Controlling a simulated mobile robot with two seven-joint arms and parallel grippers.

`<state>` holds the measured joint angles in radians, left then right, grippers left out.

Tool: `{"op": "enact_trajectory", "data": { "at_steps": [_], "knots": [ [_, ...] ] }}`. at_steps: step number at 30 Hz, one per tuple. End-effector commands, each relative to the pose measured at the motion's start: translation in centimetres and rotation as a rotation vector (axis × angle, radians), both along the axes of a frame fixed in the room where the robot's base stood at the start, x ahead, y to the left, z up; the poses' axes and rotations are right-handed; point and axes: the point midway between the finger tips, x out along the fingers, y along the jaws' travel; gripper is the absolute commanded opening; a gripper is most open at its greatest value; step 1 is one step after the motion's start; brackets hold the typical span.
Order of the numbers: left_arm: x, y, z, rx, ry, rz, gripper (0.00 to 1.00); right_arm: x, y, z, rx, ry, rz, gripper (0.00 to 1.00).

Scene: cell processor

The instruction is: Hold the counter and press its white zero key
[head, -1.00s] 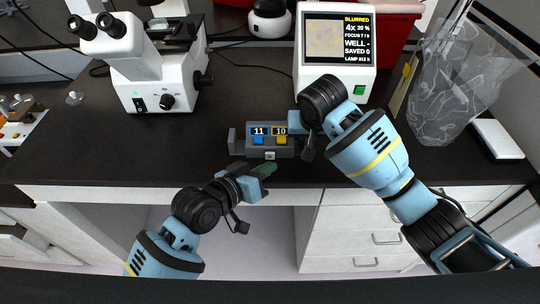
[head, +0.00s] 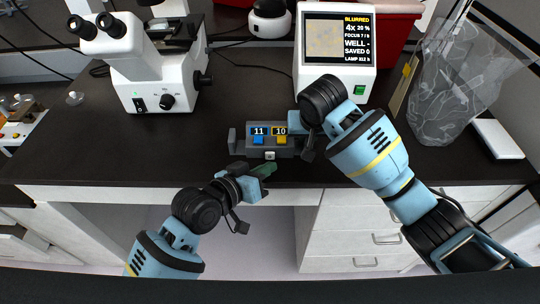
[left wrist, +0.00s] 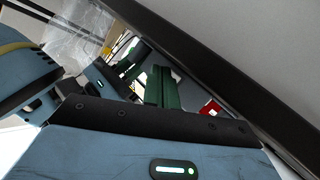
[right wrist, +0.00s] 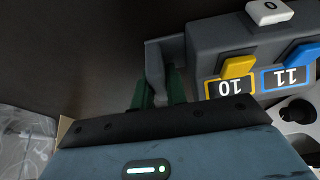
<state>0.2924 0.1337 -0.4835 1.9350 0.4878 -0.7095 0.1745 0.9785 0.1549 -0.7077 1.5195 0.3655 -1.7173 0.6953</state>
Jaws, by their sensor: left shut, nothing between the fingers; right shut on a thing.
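The grey counter (head: 268,149) stands near the front of the dark bench. Its displays read 11 over a blue key (head: 258,140) and 10 over a yellow key (head: 282,140). The white zero key (head: 270,155) is on its front; it also shows in the right wrist view (right wrist: 270,11). My right gripper (right wrist: 160,92) is shut on the tab at the counter's right end. My left gripper (head: 268,168) is shut and empty, its green fingertips just in front of and below the white key. Whether they touch the key I cannot tell.
A microscope (head: 150,70) stands at the back left. A screen unit (head: 336,45) reading BLURRED stands behind the counter. A clear bag (head: 445,95) hangs at the right. The bench's front edge (head: 150,193) runs below the counter.

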Motion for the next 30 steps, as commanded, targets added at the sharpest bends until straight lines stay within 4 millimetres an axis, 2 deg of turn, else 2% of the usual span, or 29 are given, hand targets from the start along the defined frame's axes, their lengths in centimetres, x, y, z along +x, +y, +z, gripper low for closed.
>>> {"op": "enact_trajectory", "data": {
  "at_steps": [1, 30],
  "knots": [
    [0.0, 0.0, -0.2, 0.000, 0.003, 0.001, 0.00, -0.3, 0.0, -0.9, -0.005, 0.018, 0.001, 0.00],
    [1.2, 0.2, 0.0, 0.003, -0.006, 0.004, 0.00, -0.2, 0.0, -0.6, -0.004, 0.013, 0.001, 0.00]
  ]
}}
